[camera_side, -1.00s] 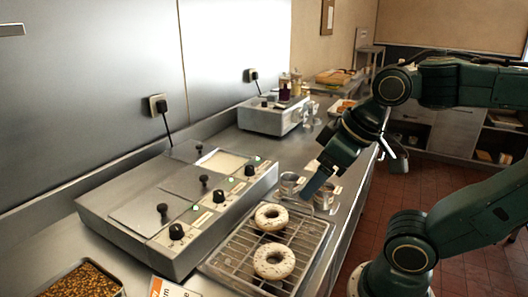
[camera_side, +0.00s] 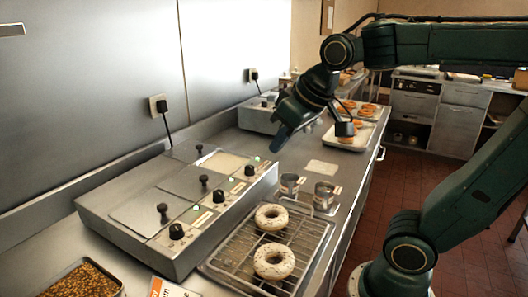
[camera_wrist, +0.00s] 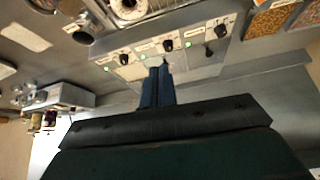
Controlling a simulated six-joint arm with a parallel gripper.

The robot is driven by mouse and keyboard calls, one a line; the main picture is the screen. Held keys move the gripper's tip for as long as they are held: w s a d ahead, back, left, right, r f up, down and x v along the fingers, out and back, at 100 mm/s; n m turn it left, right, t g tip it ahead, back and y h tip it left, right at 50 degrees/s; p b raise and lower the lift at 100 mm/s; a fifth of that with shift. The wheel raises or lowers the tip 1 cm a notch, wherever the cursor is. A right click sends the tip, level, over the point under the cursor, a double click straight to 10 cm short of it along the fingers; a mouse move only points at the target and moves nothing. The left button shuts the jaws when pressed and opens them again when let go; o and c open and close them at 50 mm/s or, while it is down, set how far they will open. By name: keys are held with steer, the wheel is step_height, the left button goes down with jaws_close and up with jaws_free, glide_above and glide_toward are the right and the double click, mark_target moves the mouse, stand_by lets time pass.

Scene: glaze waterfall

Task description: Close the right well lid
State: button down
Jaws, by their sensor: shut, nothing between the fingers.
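The steel glaze warmer (camera_side: 150,247) stands on the counter against the wall. Its far well, at the right end, shows cream glaze (camera_side: 228,163) in the open gap. That well's lid (camera_side: 184,151), with a black knob (camera_side: 199,148), sits slid back toward the wall. The middle lid (camera_side: 185,184) and near lid (camera_side: 143,214) lie flat over their wells. My gripper (camera_side: 279,144) is shut and empty, in the air near the warmer's far right end, apart from the lid. In the wrist view its fingers (camera_wrist: 157,82) are together and hide part of the warmer's top.
A wire rack (camera_side: 238,262) with two glazed donuts (camera_side: 272,216) lies in front of the warmer. Two small metal cups (camera_side: 325,195) stand beyond it. A second appliance (camera_side: 250,118) sits farther back. A tray of brown topping (camera_side: 85,280) is at the near left.

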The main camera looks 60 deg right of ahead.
mark_target(190, 147)
steer(key=w+d+r+m+h, duration=0.1)
steer(key=w+d, duration=0.3)
steer(key=w, duration=0.7)
steer(key=w+d+m+h, duration=0.1)
steer(key=w+d, duration=0.3)
steer(key=w, duration=0.6)
steer(key=w+d+f, duration=0.2)
steer(key=w+d, duration=0.1)
steer(key=w, duration=0.2)
steer(key=w+d+f+m+t+h, duration=0.1)
steer(key=w+d+f, duration=0.2)
steer(key=w, duration=0.2)
steer(key=w+d+f+m, duration=0.1)
steer(key=w+d+f, duration=0.2)
steer(key=w, duration=0.3)
steer(key=shift+d, duration=0.2)
